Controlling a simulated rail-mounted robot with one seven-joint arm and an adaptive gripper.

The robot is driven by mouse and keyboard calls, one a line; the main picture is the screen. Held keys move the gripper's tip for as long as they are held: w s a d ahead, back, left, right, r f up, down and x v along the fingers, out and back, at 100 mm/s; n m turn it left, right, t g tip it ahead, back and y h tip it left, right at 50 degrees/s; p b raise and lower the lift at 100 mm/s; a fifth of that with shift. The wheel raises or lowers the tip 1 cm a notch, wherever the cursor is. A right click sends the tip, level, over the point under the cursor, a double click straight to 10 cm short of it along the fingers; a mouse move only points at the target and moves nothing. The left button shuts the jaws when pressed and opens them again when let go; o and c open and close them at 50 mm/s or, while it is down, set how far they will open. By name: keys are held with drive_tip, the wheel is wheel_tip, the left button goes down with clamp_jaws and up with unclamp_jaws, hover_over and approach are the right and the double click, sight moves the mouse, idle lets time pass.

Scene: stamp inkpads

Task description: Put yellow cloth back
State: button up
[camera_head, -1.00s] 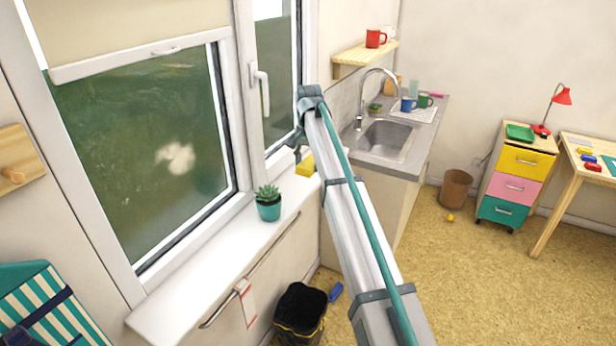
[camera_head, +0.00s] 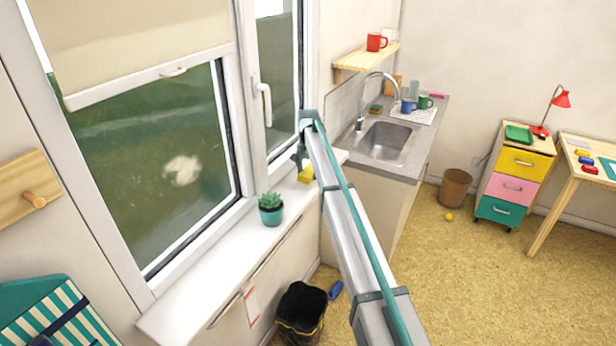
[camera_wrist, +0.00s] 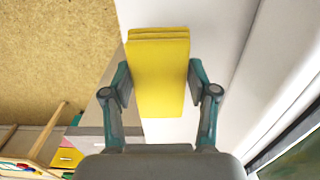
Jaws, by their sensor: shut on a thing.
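The yellow cloth (camera_head: 306,174) is a folded, flat block. In the head view it shows small at the right end of the white windowsill (camera_head: 215,270); I cannot tell whether it touches the sill. In the wrist view the cloth (camera_wrist: 160,85) sits between both fingers of my gripper (camera_wrist: 160,78), which is shut on its sides. In the head view my gripper (camera_head: 301,160) is at the end of the arm, just above the cloth and partly hidden by the arm.
A potted plant (camera_head: 271,209) stands on the sill left of the cloth. The window handle (camera_head: 263,103) is behind. The sink counter (camera_head: 408,165) is to the right. A black bin (camera_head: 301,312) stands below. The sill between plant and cloth looks clear.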

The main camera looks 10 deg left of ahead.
sight(308, 172)
drive_tip(key=shift+f+p, duration=0.35)
drive_tip(key=shift+f, duration=1.15)
drive_tip(key=shift+f, duration=0.15)
drive_tip(key=o, duration=1.1)
wheel_tip(308, 172, up, 12)
drive_tip(key=b, duration=0.4)
drive_tip(key=shift+r, duration=0.2)
